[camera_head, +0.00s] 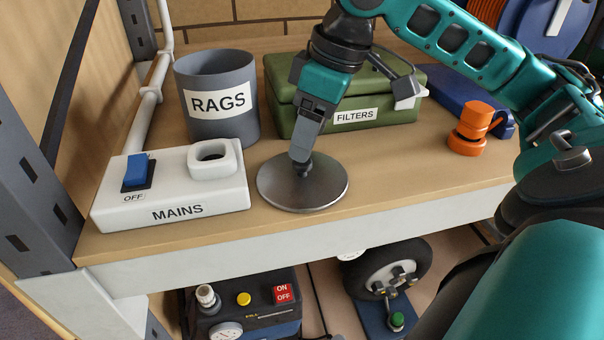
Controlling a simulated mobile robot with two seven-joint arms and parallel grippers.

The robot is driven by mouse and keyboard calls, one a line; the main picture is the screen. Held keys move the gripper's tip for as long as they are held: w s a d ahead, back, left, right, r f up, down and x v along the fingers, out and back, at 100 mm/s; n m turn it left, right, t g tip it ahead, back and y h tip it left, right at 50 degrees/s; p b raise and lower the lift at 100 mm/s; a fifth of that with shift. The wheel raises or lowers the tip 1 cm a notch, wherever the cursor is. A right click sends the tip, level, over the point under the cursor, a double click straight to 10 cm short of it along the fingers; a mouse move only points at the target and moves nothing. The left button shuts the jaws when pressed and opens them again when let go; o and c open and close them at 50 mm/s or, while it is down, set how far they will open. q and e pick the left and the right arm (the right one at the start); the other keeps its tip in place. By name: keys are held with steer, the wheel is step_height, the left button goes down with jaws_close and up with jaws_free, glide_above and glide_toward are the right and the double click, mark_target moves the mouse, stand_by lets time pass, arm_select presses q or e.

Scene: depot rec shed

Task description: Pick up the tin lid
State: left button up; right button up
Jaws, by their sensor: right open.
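The tin lid (325,190) is a round grey metal disc lying flat on the wooden shelf, near its front edge. A small dark knob (304,170) stands at its middle. My right gripper (302,160) points down over the lid, with its fingertips at the knob. It is open; the near finger partly covers the knob, so I cannot tell whether the fingers touch it. My left gripper is not in view.
A white MAINS box (120,208) with a blue switch stands left of the lid. Behind are a grey RAGS bin (215,75) and a green FILTERS case (372,138). An orange object (466,146) stands to the right. Bare shelf (415,175) lies right of the lid.

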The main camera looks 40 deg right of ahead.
mark_target(302, 171)
steer(key=x, duration=0.1)
steer(key=b+x, duration=0.1)
steer(key=x, duration=0.1)
steer(key=b+x, duration=0.1)
steer(key=x, duration=0.1)
steer(key=shift+d+f, duration=0.3)
steer(key=shift+d, duration=0.05)
steer(key=shift+r, duration=0.1)
steer(key=c, duration=1.1)
